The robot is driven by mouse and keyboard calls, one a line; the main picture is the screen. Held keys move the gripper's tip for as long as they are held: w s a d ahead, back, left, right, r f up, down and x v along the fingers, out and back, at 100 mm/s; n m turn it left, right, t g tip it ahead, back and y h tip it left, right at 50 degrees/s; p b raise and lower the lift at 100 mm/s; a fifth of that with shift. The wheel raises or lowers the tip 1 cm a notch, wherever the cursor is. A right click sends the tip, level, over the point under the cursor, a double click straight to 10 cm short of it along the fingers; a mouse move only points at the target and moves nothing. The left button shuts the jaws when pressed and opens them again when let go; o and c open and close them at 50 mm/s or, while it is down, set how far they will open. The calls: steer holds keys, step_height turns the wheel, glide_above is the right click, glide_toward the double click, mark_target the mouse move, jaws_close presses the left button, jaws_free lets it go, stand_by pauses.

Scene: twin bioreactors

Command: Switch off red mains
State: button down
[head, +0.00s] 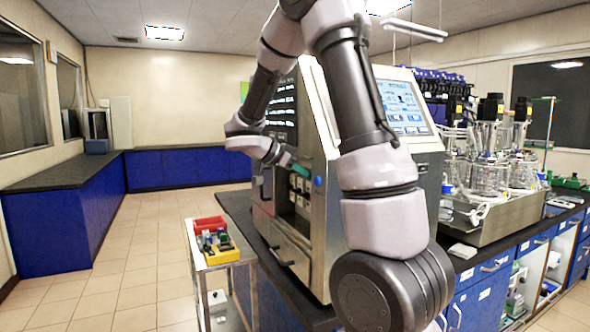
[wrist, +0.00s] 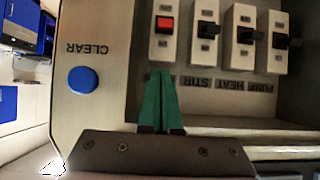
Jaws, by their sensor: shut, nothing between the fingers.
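The red mains switch (wrist: 165,24) is a bright red rocker on a pale plate, at the top middle of the wrist view. I cannot tell its position. My gripper (wrist: 160,72) has green fingers pressed together, with nothing between them. The fingertips are just below the red switch's plate in the wrist view; whether they touch the panel is unclear. In the head view the green fingers (head: 301,170) are at the side panel of the steel cabinet (head: 318,230). The red switch cannot be made out there.
To the right of the red switch are several black switches (wrist: 208,30), with STIR, HEAT and PUMP labels upside down. A blue CLEAR button (wrist: 82,80) lies left of my fingers. A small cart (head: 222,262) with red and yellow bins stands left of the bench.

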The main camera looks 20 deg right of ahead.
steer(key=f, duration=0.4)
steer(key=shift+a+f, duration=0.15)
steer(key=shift+a, duration=0.1)
